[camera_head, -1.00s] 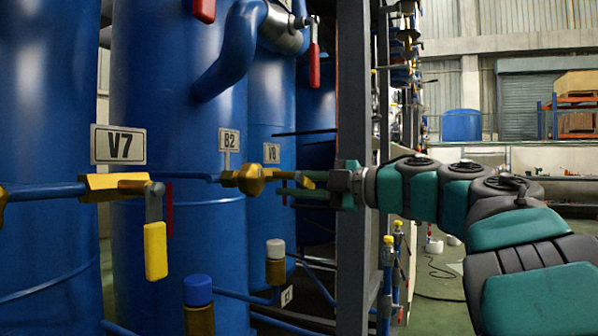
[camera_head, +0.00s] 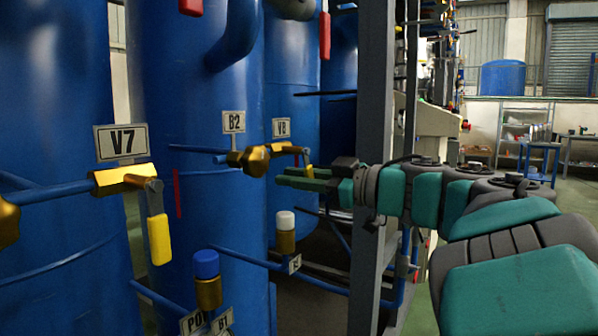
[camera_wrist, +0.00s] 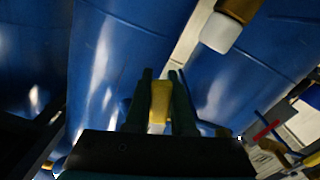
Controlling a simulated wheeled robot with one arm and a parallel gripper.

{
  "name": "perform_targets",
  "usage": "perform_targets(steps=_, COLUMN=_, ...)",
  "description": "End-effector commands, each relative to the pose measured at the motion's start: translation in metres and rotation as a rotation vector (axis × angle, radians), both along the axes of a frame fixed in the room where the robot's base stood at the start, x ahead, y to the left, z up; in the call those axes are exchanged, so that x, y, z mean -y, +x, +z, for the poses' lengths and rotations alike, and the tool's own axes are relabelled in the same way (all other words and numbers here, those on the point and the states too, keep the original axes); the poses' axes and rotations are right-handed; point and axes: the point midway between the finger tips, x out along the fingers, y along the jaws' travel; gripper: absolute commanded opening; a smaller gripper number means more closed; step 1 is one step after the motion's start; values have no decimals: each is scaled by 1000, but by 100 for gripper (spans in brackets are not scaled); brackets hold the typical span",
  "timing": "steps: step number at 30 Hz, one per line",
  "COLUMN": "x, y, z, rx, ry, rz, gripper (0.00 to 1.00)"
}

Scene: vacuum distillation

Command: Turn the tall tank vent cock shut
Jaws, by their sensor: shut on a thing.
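The valve under the tag V8 (camera_head: 281,127) has a brass body (camera_head: 285,149) on the blue tank behind. Its yellow lever handle (camera_head: 309,170) points steeply down in the head view. My gripper (camera_head: 292,177) comes in from the right, with its dark green fingers at this handle. In the wrist view, the yellow handle (camera_wrist: 159,102) sits between the two fingers (camera_wrist: 160,78), which are shut on it. Part of the handle is hidden by the fingers. No tag reads "tall tank vent", so I cannot confirm the name.
The V7 valve's yellow handle (camera_head: 159,239) hangs down at the left. A brass fitting (camera_head: 248,160) is under tag B2. A grey steel post (camera_head: 373,130) stands close by my wrist. Blue-capped (camera_head: 206,265) and white-capped (camera_head: 285,222) fittings stand below. Open floor lies at right.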

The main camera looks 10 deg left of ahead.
Motion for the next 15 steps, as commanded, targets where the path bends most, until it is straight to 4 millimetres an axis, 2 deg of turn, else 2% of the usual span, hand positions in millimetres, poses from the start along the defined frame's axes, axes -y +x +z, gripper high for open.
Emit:
perform_targets(steps=6, x=-3, y=-8, z=-3, rx=-157, ry=56, rz=1, gripper=0)
perform_targets(steps=15, x=-5, y=-14, z=-5, rx=-292, ry=104, rz=-2, gripper=0)
